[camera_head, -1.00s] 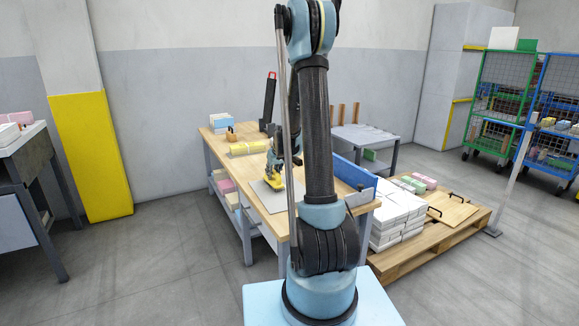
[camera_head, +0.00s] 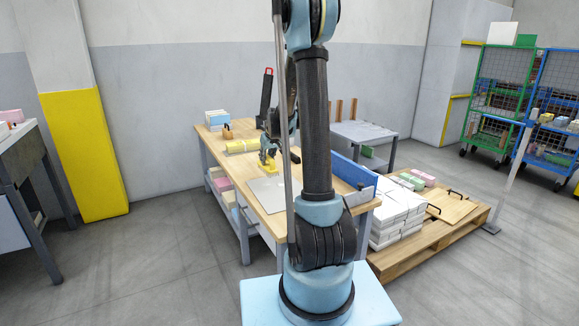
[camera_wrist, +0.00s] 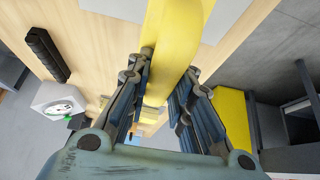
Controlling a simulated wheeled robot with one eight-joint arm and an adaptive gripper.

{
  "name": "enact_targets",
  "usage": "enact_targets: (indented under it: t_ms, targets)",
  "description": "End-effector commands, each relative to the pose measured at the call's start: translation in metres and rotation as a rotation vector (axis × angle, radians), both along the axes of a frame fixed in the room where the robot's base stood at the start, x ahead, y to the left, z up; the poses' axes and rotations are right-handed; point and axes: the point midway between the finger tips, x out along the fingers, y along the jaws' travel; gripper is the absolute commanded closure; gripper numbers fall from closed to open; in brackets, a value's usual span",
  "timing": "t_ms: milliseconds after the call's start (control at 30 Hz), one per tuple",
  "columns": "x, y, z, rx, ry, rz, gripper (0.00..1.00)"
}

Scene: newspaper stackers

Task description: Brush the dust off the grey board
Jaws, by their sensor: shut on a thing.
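The grey board (camera_head: 264,191) lies flat on the wooden workbench (camera_head: 285,228); any dust on it is too small to tell. My gripper (camera_head: 268,160) is just beyond the board's far edge, low over the bench. It is shut on a yellow brush (camera_head: 266,167). In the wrist view the yellow brush (camera_wrist: 178,35) runs between my gripper's fingers (camera_wrist: 160,98) to the top edge. Pale grey patches of the board (camera_wrist: 217,20) show beside it. The brush's bristles are hidden, so I cannot tell whether it touches anything.
A yellow bundle (camera_head: 243,146) lies behind the gripper on the bench. Blue and white stacks (camera_head: 217,118) and a small wooden block (camera_head: 227,134) stand at the back left. A blue panel (camera_head: 354,178) borders the right side. A pallet (camera_head: 400,262) with white stacks stands right.

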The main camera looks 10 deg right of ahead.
Motion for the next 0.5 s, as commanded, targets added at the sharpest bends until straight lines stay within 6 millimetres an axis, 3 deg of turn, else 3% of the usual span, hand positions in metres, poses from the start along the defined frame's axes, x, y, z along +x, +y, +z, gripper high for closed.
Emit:
enact_targets:
  t_ms: [200, 500]
  targets:
    - [0.0, 0.0, 0.019, 0.0, 0.0, 0.0, 1.0]
    - [0.0, 0.0, 0.029, 0.0, 0.0, 0.0, 1.0]
